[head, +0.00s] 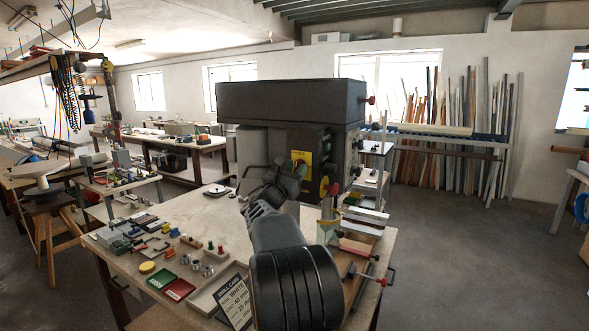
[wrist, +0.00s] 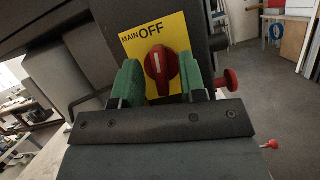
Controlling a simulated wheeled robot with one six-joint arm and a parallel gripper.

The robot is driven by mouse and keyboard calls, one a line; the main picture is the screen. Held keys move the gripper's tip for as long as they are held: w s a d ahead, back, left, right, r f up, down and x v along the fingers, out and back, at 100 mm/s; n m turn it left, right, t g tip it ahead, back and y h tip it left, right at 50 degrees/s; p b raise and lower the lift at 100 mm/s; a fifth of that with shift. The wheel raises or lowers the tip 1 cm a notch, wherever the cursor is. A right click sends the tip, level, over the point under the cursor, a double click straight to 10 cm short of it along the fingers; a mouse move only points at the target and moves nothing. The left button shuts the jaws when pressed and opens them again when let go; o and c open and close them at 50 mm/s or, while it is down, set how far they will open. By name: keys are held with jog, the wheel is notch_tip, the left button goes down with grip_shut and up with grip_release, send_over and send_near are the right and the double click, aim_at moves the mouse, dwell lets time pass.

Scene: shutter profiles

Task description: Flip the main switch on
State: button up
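The main switch (wrist: 161,70) is a red rotary knob on a yellow plate (wrist: 141,43) lettered "MAIN OFF" in the wrist view. The white mark on the knob stands nearly upright. The yellow plate also shows on the front of the big dark machine (head: 290,100) in the head view, partly hidden by my gripper and arm. My gripper (wrist: 161,85) is open, with one green finger to each side of the knob. Gaps show between the fingers and the knob, and I see no contact. How deep the fingertips reach is hard to tell.
A red round knob (wrist: 230,80) sticks out to the right of the fingers. In front of the machine is a bench (head: 190,262) crowded with small parts, a green tray (head: 161,279) and a red tray (head: 179,291). Open floor (head: 470,250) lies to the right.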

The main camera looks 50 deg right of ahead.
grip_shut()
dwell(0.3)
